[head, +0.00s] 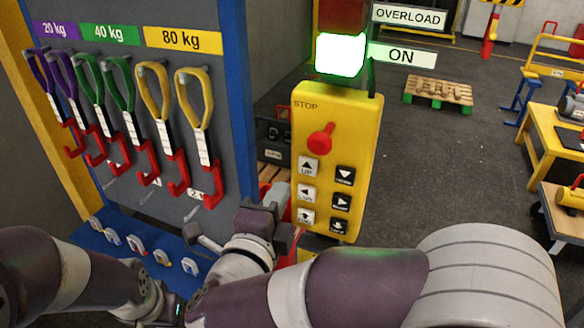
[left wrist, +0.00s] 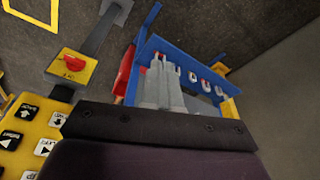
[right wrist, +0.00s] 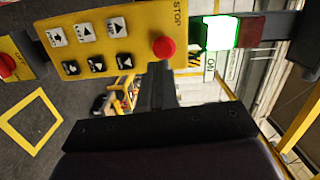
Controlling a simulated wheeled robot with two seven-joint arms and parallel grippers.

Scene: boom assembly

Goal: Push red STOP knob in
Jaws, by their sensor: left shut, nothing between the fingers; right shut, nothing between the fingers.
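The red STOP knob (head: 320,138) sticks out near the top of the yellow control panel (head: 362,130), under the printed word STOP. My right gripper (head: 281,193) is shut and empty, below and left of the knob in the head view. In the right wrist view its dark fingers point up the picture, with the tips close below the red STOP knob (right wrist: 164,47). I cannot tell if they touch. My left gripper (left wrist: 160,72) is shut and empty, pointing toward the blue ledge. It is hard to make out in the head view.
A lit green ON lamp (head: 340,54) sits above the panel, under a dark red OVERLOAD lamp (head: 342,14). The sling rack (head: 233,90) stands left, with a blue hook ledge (head: 140,262) below. A smaller yellow box with a red switch (left wrist: 73,62) is near the panel.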

